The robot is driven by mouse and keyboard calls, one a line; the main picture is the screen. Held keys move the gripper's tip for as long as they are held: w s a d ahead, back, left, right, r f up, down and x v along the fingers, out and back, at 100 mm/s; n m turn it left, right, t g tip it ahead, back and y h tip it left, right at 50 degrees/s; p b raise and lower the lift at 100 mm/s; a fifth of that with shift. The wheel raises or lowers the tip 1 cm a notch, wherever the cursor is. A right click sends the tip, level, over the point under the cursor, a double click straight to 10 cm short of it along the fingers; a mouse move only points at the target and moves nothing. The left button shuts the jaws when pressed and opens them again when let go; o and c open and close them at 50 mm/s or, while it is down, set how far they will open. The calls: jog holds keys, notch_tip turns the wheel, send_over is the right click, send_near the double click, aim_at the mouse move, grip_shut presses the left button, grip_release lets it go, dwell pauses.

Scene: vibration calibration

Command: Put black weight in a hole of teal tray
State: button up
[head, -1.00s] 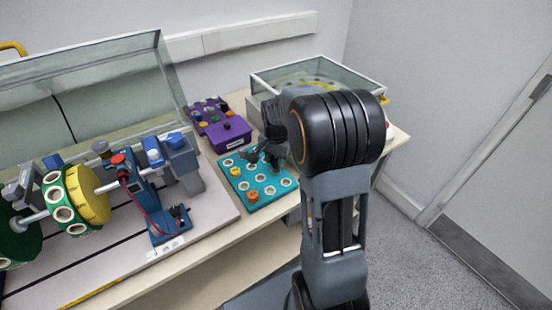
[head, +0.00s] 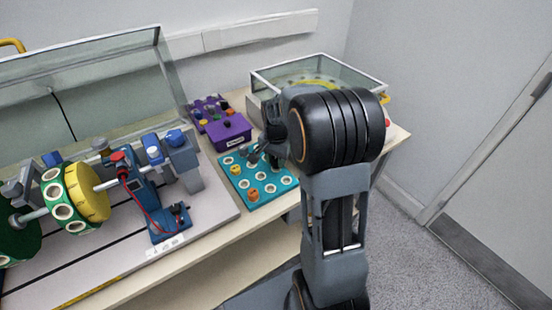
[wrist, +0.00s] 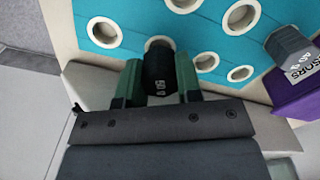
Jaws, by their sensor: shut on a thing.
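The teal tray (head: 238,187) lies on the bench, with rows of white-rimmed holes; an orange piece and a yellow piece sit in it. My gripper (head: 262,154) is over its far part, partly hidden by my arm. In the wrist view, my gripper (wrist: 160,85) is shut on the black weight (wrist: 159,72), a dark cylinder with pale markings. The weight overlaps a white-rimmed hole (wrist: 158,41) near the tray's edge. I cannot tell whether its end is above the hole or inside it.
The wheel rig (head: 80,195) fills the left of the bench. A glass-walled case (head: 318,75) stands behind my arm.

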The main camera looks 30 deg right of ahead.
jog(key=shift+f+b, duration=0.4)
jog(key=shift+f, duration=0.3)
jog(key=o, duration=1)
notch_tip(320, 180, up, 14)
jog(key=p, duration=0.1)
jog(key=shift+f, duration=0.1)
dwell(0.5)
